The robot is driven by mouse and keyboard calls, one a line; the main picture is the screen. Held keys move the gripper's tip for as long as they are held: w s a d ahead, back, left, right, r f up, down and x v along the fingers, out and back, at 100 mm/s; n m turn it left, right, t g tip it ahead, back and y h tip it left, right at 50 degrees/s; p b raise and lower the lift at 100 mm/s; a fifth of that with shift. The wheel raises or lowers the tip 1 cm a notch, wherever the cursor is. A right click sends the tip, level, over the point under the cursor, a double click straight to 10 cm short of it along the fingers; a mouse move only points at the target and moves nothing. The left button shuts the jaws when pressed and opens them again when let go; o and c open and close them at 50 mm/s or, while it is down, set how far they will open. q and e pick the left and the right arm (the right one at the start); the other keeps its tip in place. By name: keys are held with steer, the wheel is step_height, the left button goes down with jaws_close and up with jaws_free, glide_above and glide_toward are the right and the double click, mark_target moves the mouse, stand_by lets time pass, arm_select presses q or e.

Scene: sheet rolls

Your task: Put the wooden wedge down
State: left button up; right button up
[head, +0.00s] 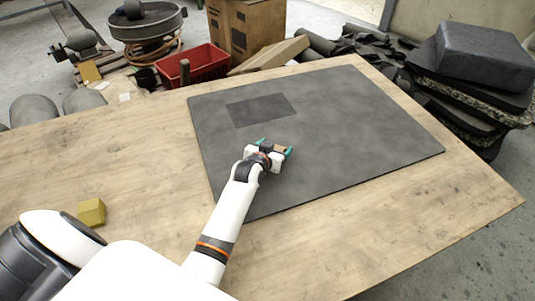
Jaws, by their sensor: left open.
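My left gripper (274,149) is over the near edge part of a large dark grey sheet (350,120) that lies flat on the table. Its two teal-tipped fingers are apart. A small brown piece (281,149) shows between the fingers; it looks like wood and may be the wooden wedge, but it is mostly hidden by the gripper. I cannot tell whether it rests on the sheet. A yellow faceted block (92,211) sits on the bare table at the left, well away from the gripper. My right gripper is out of view.
A darker rectangular patch (262,110) lies on the sheet beyond the gripper. The wooden table (140,150) is bare on the left and along the front right. Behind it stand a red crate (192,66), cardboard boxes (262,22) and a stack of dark slabs (485,55).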

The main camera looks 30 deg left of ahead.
arm_select(q)
steer(key=p+v, duration=0.2)
steer(key=v, duration=0.9)
steer(key=shift+s+r, duration=0.1)
steer(key=shift+s, duration=0.1)
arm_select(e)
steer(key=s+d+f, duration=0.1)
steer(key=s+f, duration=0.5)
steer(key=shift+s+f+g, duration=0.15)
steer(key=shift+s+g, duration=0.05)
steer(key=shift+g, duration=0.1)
